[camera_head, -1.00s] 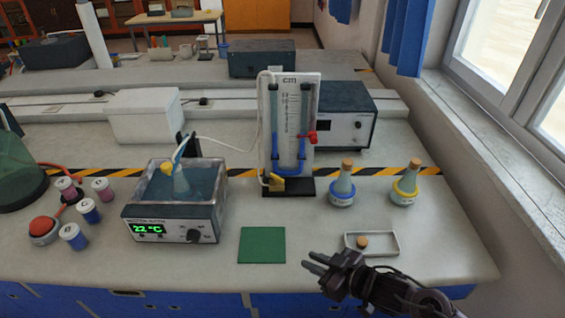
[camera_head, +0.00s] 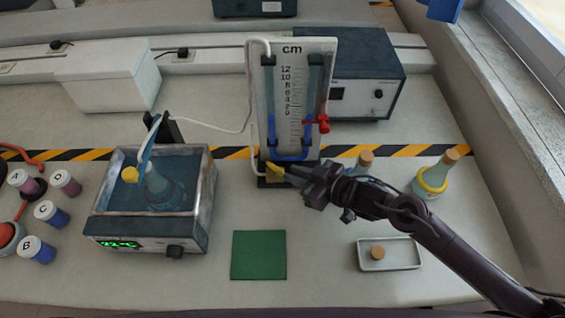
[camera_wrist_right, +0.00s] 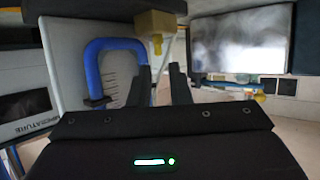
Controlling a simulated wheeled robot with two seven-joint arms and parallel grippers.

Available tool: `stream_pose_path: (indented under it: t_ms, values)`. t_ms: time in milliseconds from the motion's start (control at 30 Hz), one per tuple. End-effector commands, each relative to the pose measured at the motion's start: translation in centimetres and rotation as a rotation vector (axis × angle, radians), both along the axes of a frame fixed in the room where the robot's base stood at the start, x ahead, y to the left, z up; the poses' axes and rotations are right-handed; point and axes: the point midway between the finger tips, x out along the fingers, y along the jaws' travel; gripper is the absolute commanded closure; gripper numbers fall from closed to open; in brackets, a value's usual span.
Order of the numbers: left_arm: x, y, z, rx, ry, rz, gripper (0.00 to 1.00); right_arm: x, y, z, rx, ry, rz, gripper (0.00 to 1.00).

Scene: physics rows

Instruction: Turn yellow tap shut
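The yellow tap (camera_head: 276,171) sits low at the front left of the manometer stand (camera_head: 291,80), by the end of a white tube. In the right wrist view the tap (camera_wrist_right: 156,28) shows as a tan-yellow block with a small stem, just beyond and above the fingertips. My right gripper (camera_head: 288,170) reaches in from the right, with its tips close beside the tap. In the wrist view its two fingers (camera_wrist_right: 159,75) are apart with nothing between them. I cannot tell whether a finger touches the tap. My left gripper is not in view.
A red tap (camera_head: 318,122) is on the manometer's right side. A water bath (camera_head: 150,205) with a flask stands left. One flask is partly behind my right arm; another flask (camera_head: 432,180) is right of it. A green mat (camera_head: 259,255) and small tray (camera_head: 402,254) lie in front.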

Motion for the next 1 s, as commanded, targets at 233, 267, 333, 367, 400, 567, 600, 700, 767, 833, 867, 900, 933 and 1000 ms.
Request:
stream_pose_path:
  t_ms: [233,267,333,367,400,567,600,700,767,833,867,900,933,1000]
  values:
    - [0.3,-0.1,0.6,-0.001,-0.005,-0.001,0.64,2.2,2.7,-1.3,0.001,0.000,-0.001,0.83]
    - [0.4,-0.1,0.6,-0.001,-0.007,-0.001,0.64,2.4,2.9,-1.4,0.001,0.000,-0.001,0.83]
    - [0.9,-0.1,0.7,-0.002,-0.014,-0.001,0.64,2.6,3.3,-1.6,0.000,0.000,-0.001,0.83]
    - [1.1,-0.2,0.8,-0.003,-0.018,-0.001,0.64,2.7,3.4,-1.7,0.000,0.000,-0.001,0.83]
    - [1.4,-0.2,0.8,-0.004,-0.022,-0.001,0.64,2.8,3.5,-1.8,-0.001,-0.001,-0.001,0.83]
    - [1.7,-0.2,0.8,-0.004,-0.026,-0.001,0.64,2.8,3.5,-1.9,-0.001,-0.001,-0.001,0.83]
    - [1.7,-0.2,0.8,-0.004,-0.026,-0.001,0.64,2.8,3.5,-1.9,-0.001,-0.001,-0.001,0.83]
    - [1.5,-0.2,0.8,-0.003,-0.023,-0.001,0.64,2.8,3.5,-1.9,-0.001,-0.001,-0.001,0.89]
    - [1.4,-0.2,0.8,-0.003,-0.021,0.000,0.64,2.8,3.5,-1.9,-0.001,-0.001,-0.001,0.97]
    - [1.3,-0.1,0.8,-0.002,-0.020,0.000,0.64,2.8,3.5,-1.9,0.000,0.000,-0.001,1.00]
    - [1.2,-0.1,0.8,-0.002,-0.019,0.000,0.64,2.8,3.5,-1.9,0.000,0.000,-0.001,1.00]
    - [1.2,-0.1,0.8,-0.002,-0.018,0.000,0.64,2.8,3.5,-1.9,0.000,0.000,-0.001,1.00]
    - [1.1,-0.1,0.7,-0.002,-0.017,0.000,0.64,2.8,3.5,-1.9,-0.001,0.000,-0.001,1.00]
    - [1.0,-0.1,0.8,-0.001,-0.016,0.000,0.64,2.8,3.5,-1.8,0.000,0.000,-0.003,1.00]
